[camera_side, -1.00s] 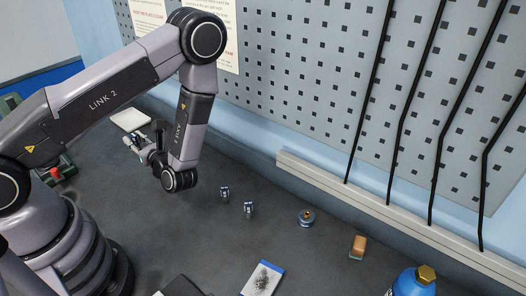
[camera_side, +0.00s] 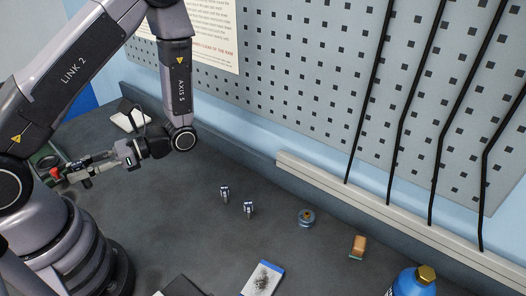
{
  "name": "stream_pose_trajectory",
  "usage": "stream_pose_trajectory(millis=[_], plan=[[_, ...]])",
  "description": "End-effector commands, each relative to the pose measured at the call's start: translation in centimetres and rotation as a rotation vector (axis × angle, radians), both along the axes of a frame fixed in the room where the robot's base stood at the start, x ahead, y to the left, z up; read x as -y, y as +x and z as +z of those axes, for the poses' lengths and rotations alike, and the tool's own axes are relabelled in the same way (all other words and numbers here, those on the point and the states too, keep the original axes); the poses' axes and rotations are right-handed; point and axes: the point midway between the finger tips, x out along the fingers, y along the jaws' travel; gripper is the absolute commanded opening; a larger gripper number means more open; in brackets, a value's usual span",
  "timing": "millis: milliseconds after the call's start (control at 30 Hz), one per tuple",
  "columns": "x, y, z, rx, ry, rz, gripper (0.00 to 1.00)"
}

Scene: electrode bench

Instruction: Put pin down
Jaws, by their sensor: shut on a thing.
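My gripper (camera_side: 78,175) is at the left, stretched out nearly level and pointing left, away from the middle of the bench. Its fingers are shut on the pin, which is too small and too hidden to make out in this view. The fingertips are close to a green device with a red knob (camera_side: 55,172); I cannot tell whether they touch it. Two small dark upright pieces with pale blue-white tops, one (camera_side: 225,193) and another (camera_side: 249,208), stand on the bench (camera_side: 185,240) right of my gripper.
A round grey-blue piece (camera_side: 307,218), an orange-brown block (camera_side: 358,246) and a blue bottle with a brass cap (camera_side: 412,284) stand to the right. A blue-white card with dark bits (camera_side: 262,279) lies in front. A pegboard (camera_side: 300,90) with black rods closes the back.

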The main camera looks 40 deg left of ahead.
Motion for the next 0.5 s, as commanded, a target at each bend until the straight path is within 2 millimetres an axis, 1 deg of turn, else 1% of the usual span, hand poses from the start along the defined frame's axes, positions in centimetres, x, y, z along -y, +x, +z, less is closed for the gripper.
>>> stream_pose_trajectory(millis=[33, 100, 167, 200, 233, 300, 367, 400, 500], plan=[[1.9, -0.2, -0.1, -0.001, 0.001, 0.116, 0.0], [4.7, -0.2, -0.4, -0.002, 0.0, 0.281, 0.0], [7.1, 0.3, -0.7, -0.001, 0.0, 0.425, 0.0], [8.7, 0.8, -0.9, -0.002, 0.0, 0.519, 0.0], [9.9, 1.3, -1.0, -0.002, -0.001, 0.59, 0.0], [12.5, 2.8, -1.4, -0.003, 0.0, 0.756, 0.0], [14.5, 4.4, -1.7, -0.003, 0.0, 0.892, 0.0], [15.7, 5.6, -1.9, -0.003, -0.001, 0.977, 0.0], [17.8, 8.4, -2.3, -0.003, -0.001, 1.158, 0.0]])
